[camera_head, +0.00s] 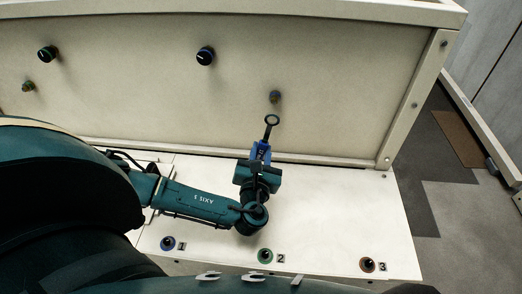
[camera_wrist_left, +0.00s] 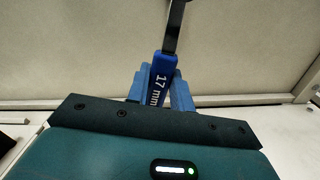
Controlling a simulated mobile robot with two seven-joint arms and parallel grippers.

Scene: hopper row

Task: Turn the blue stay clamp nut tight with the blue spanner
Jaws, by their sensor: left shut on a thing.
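The blue spanner (camera_head: 270,121) is held in my left gripper (camera_head: 259,160), its dark ring end pointing up and away toward the hopper panel. In the left wrist view the blue spanner handle (camera_wrist_left: 160,86), marked 17 mm, sits between the blue fingers of my left gripper (camera_wrist_left: 164,92). Its ring end is out of that frame. The small blue-grey clamp nut (camera_head: 275,97) is on the panel just above the ring in the head view. The ring appears apart from the nut; depth is hard to tell. My right gripper is not in view.
A blue-ringed knob (camera_head: 205,56), a green-ringed knob (camera_head: 47,53) and a greenish nut (camera_head: 28,86) are on the panel to the left. The white ledge (camera_head: 335,205) bears numbered spots: blue 1 (camera_head: 168,243), green 2 (camera_head: 265,255), orange 3 (camera_head: 367,264).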

